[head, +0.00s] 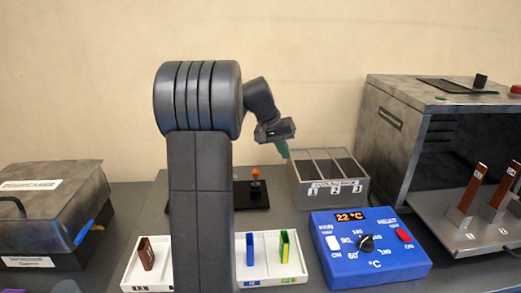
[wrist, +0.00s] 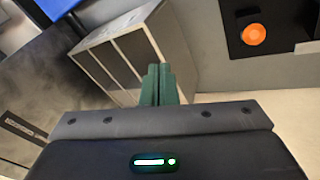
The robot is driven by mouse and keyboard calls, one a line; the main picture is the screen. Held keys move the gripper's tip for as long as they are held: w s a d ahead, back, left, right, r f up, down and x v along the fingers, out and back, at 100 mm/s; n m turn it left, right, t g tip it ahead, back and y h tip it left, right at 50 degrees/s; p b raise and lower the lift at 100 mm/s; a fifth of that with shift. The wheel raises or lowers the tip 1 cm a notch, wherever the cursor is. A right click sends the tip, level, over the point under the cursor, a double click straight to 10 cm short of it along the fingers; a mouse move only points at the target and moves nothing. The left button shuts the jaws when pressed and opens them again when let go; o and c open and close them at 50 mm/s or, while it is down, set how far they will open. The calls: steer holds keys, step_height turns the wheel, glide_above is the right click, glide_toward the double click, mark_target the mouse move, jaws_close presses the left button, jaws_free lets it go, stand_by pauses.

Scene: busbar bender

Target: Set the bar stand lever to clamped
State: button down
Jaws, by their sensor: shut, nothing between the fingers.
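A small lever with an orange knob (head: 255,172) stands on a black base plate (head: 262,203) at the back of the table, partly hidden by my arm. In the head view it looks roughly upright; I cannot read its setting. In the wrist view the orange knob (wrist: 254,34) shows from above on the black plate, at the upper right. My gripper (head: 283,150) is above and to the right of the lever in the head view, apart from it. Its green fingers (wrist: 159,84) are together and empty.
A grey three-slot rack (head: 330,190) stands right of the lever, below my gripper. A blue control box (head: 370,262) is in front, beside white trays (head: 271,237). A large grey machine (head: 398,135) stands right, a dark box (head: 50,218) left.

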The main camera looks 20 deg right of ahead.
steer(key=w+a+r+m+t+y+p, duration=0.1)
steer(key=w+a+r+t+y+p, duration=0.2)
steer(key=w+r+y+p, duration=0.1)
steer(key=shift+w+r+t+y+p, duration=0.2)
steer(key=shift+r+t+y+p, duration=0.2)
steer(key=shift+r+y+p, duration=0.35)
steer(key=p, duration=0.3)
glide_above(256, 178)
steer(key=w+d, duration=0.1)
steer(key=d, duration=0.1)
step_height(256, 178, down, 11)
steer(key=shift+f+b, duration=0.25)
steer(key=shift+b, duration=0.2)
steer(key=shift+s+a+t+h+b, duration=0.1)
steer(key=shift+s+t+h+b, duration=0.15)
steer(key=shift+b, duration=0.35)
